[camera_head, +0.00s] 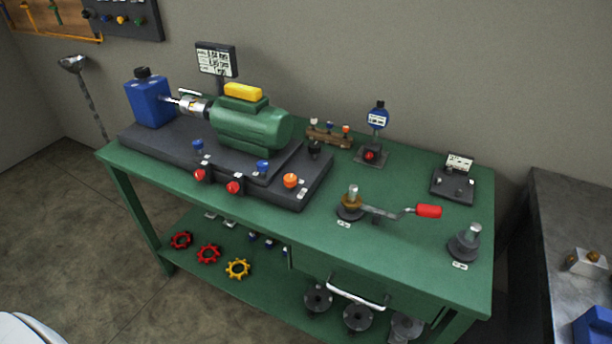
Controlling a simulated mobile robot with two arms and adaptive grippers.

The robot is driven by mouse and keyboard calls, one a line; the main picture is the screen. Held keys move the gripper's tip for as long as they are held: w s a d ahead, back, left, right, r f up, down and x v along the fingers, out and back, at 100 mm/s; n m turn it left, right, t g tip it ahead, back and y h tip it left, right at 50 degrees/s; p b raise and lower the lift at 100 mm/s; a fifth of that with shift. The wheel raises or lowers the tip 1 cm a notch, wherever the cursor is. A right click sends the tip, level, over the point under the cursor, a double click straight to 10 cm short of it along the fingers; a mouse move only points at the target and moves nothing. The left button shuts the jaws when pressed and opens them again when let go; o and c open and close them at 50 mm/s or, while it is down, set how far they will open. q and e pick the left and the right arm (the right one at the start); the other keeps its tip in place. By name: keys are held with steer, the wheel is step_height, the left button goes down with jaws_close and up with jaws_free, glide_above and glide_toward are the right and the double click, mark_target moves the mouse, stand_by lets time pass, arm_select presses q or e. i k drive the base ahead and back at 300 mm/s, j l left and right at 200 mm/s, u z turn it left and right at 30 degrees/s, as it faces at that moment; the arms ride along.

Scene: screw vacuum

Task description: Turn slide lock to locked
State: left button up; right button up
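A green motor-like machine (252,125) with a yellow top block (243,91) sits on a dark base (316,181) on the green workbench (400,268). The base carries two blue knobs, left (198,146) and right (263,167). Two red knobs, left (199,175) and right (233,188), are on its front side, and an orange knob (290,181) is near its right end. Small white labels stand by some knobs, too small to read. I cannot tell which part is the slide lock or how it is set. Neither gripper is in view.
A blue container (149,101) stands at the machine's left end. A crank with a red handle (429,211) and a dark post (465,243) stand at the bench's right. Red and yellow handwheels (237,268) lie on the lower shelf. The front right bench top is mostly clear.

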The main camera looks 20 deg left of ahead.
mark_target(289, 180)
steer(key=l+u, duration=0.7)
steer(key=u, duration=0.2)
